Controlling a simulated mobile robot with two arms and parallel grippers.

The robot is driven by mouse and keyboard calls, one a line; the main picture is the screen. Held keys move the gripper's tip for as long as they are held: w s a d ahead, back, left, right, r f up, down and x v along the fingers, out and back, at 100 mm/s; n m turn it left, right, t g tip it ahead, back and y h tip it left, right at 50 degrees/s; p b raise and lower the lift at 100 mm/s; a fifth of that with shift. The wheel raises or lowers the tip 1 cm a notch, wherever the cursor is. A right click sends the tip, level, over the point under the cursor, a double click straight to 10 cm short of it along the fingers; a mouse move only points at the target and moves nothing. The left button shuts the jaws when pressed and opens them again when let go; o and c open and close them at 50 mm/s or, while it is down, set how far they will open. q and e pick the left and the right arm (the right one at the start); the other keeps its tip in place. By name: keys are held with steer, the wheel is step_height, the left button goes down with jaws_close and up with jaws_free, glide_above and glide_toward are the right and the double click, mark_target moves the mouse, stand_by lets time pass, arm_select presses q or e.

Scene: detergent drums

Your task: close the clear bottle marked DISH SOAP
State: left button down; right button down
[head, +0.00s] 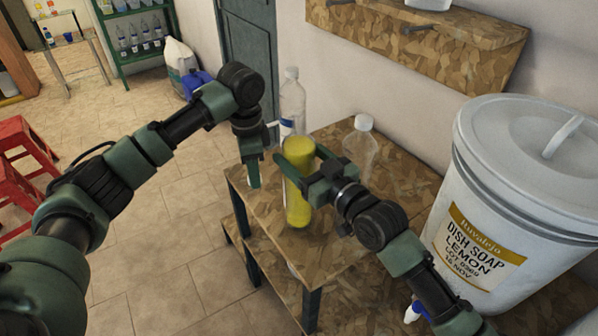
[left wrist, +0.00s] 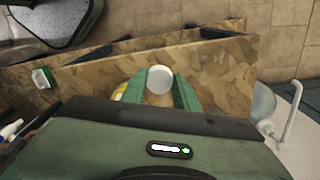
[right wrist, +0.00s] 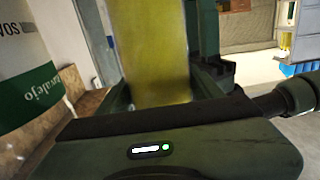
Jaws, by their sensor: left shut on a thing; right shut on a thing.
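A bottle filled with yellow liquid (head: 298,205) is upright at the front part of the wooden table, with no cap visible on its top. Its marking is not readable. My right gripper (head: 312,172) is shut around its upper body; yellow fills the space between the fingers in the right wrist view (right wrist: 155,55). My left gripper (head: 252,170) is left of the bottle, apart from it, pointing down. In the left wrist view its fingers are shut on a round white cap (left wrist: 160,79). The cap is hidden in the head view.
A large white drum (head: 480,205) labelled DISH SOAP LEMON stands at the right. Clear bottles with white caps stand behind (head: 291,90) and to the right (head: 362,145) of the yellow bottle. A wooden wall shelf (head: 440,35) hangs above. Red stools (head: 25,150) are at the far left.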

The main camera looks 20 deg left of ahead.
steer(key=shift+r, duration=0.3)
arm_select(q)
steer(key=shift+f+b, duration=0.5)
arm_select(e)
step_height(320, 180, up, 20)
steer(key=shift+f, duration=0.1)
stand_by(0.3)
